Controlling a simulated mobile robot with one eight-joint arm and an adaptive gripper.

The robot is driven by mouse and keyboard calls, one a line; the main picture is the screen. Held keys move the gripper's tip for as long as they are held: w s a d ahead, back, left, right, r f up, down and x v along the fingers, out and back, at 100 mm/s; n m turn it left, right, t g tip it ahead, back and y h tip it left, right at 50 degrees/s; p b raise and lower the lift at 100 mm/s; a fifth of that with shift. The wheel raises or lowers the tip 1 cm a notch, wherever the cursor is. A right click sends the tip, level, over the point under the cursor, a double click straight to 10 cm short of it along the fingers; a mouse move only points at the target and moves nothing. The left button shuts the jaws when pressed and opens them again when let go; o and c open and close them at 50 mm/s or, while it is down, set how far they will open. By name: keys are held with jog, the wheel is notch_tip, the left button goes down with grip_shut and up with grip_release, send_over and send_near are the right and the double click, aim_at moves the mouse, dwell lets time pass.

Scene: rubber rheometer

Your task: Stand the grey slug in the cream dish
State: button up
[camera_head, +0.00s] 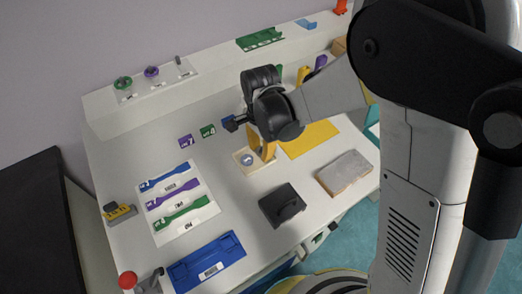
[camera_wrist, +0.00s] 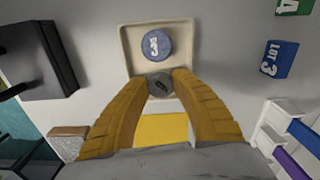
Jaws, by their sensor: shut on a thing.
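The cream dish (camera_head: 239,153) lies on the white bench and shows at the top of the wrist view (camera_wrist: 132,62). A round blue piece marked 3 (camera_wrist: 156,44) lies inside it; this piece also shows in the head view (camera_head: 247,159). The grey slug (camera_wrist: 160,85) is between the yellow fingertips of my gripper (camera_wrist: 160,83), which is shut on it. In the wrist view the slug overlaps the dish's near edge; I cannot tell whether it touches the dish. In the head view my gripper (camera_head: 262,154) is at the dish's right side and hides the slug.
A yellow sheet (camera_head: 311,140) lies right of the dish. A grey slab (camera_head: 344,174) and a black block (camera_head: 282,205) are nearer the front. A white card with coloured dumbbell shapes (camera_head: 199,215) and a blue tray (camera_head: 207,262) lie left. Small lot signs (camera_head: 208,131) stand behind.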

aim_at(261, 151)
jog(key=shift+f, duration=0.2)
jog(key=o, duration=0.6)
jog(key=shift+c, duration=0.2)
jog(key=shift+r, duration=0.1)
notch_tip(261, 151, up, 12)
jog(key=p, duration=0.4)
jog(key=s+d+r+n+t, duration=0.2)
jog(key=s+d+r+n, duration=0.1)
jog(key=d, duration=0.4)
jog(key=s+d+r+n+t, duration=0.2)
jog(key=s+d+r+n, duration=0.1)
jog(key=d, duration=0.5)
jog(key=s+d+r+n+t, duration=0.3)
jog(key=s+d+r, duration=0.1)
jog(key=d, duration=0.4)
jog(key=shift+s+r, duration=0.25)
jog(key=shift+r, duration=0.55)
